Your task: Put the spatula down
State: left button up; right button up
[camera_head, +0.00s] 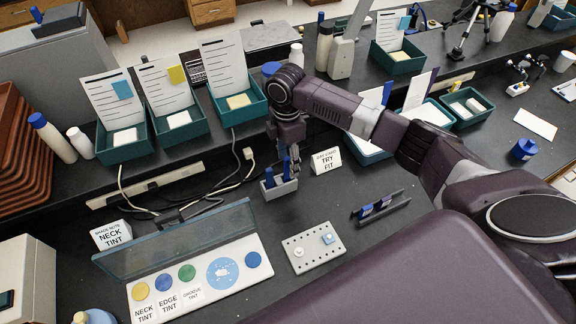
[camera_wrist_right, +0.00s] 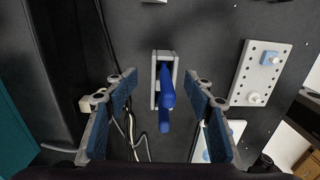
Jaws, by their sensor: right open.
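My right gripper (camera_head: 290,157) reaches down over a small grey holder (camera_head: 281,188) on the bench. In the right wrist view, the gripper (camera_wrist_right: 162,84) has its two blue-padded fingers spread wide. A blue-handled tool, likely the spatula (camera_wrist_right: 166,92), stands in the grey holder (camera_wrist_right: 155,98) between the fingers, with a visible gap on each side. Its lower end is hidden in the holder. In the head view, blue parts show at the holder, partly behind the gripper. My left gripper is not in view.
A "try fit" card (camera_head: 326,160) stands right of the holder. A white pegged plate (camera_head: 313,247), a tint palette (camera_head: 200,278) with a clear shield and a dark rack (camera_head: 381,206) lie nearer. Cables (camera_head: 205,198) run left of the holder. Green trays (camera_head: 239,103) line the raised shelf behind.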

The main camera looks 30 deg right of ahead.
notch_tip(320, 180, up, 9)
jog(key=b, duration=0.1)
jog(key=shift+w+r, duration=0.1)
dwell(0.5)
